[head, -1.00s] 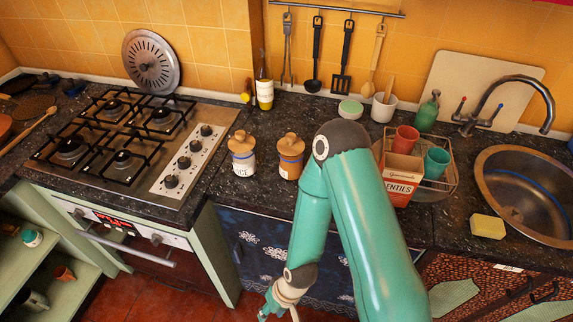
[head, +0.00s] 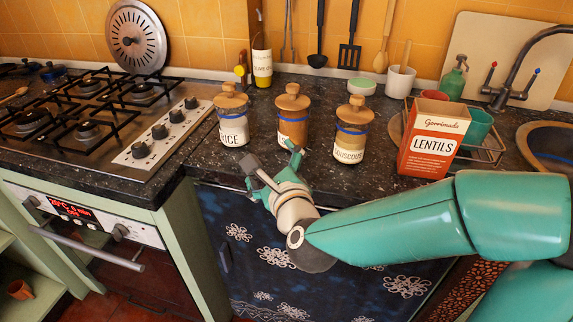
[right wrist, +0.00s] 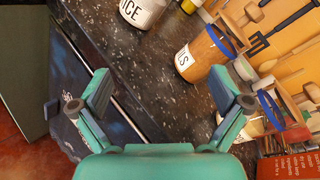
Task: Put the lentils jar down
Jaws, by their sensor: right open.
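The lentils jar (head: 292,118), with a wooden lid and brown contents, stands upright on the dark counter between two similar jars. Only the end of its label, "LS", reads in the right wrist view (right wrist: 200,58); in the head view the label is partly hidden by my gripper. My right gripper (head: 271,166) is in front of the jar, near the counter's front edge. It is open and empty, its fingers spread apart in the right wrist view (right wrist: 162,92), clear of the jar. My left gripper is in neither view.
The rice jar (head: 232,118) stands left of the lentils jar and the couscous jar (head: 351,133) right of it. A red lentils carton (head: 428,140) stands further right, before a wire rack (head: 490,150). The stove (head: 95,122) is at left.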

